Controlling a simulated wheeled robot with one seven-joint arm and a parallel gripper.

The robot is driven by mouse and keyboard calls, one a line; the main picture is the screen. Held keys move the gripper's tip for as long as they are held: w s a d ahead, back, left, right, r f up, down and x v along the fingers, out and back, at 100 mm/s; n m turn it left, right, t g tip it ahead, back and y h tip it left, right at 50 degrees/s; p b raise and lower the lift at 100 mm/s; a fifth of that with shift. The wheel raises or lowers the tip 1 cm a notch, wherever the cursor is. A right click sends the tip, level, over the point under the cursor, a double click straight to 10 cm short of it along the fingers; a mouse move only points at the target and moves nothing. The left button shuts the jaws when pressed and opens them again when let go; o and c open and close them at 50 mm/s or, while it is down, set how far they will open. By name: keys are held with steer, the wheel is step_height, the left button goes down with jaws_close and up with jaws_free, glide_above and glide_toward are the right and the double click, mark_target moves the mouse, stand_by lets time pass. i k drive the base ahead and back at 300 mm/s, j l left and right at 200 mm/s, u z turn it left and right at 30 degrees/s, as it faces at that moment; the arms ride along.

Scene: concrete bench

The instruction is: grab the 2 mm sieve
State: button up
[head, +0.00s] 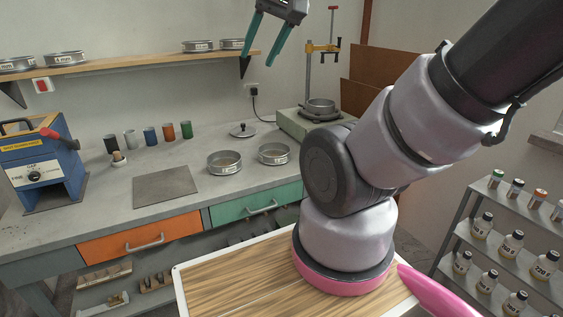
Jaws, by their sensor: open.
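Several round metal sieves are in the head view. One sieve (224,162) and another sieve (274,154) rest on the concrete bench, their labels too small to read. On the wall shelf stand a sieve labelled 4 mm (67,58), a sieve at the far left (15,65) whose label ends in mm, and two sieves, (197,46) and (232,44), near the right end. I cannot tell which one is 2 mm. My gripper (257,62) has two green fingers, spread and empty. It hangs high, beside the shelf's right end in the picture, touching nothing I can see.
A shaker (309,124) with a pan or sieve on it and an upright clamp rod stands at the back right. A small lid (243,130), coloured cups (150,136), a dark mat (165,187) and a blue machine (39,165) occupy the bench. A bottle rack (505,240) stands right.

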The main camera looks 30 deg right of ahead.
mark_target(226, 162)
steer(key=i+j+z, duration=0.6)
steer(key=j, duration=0.4)
steer(key=i, duration=0.05)
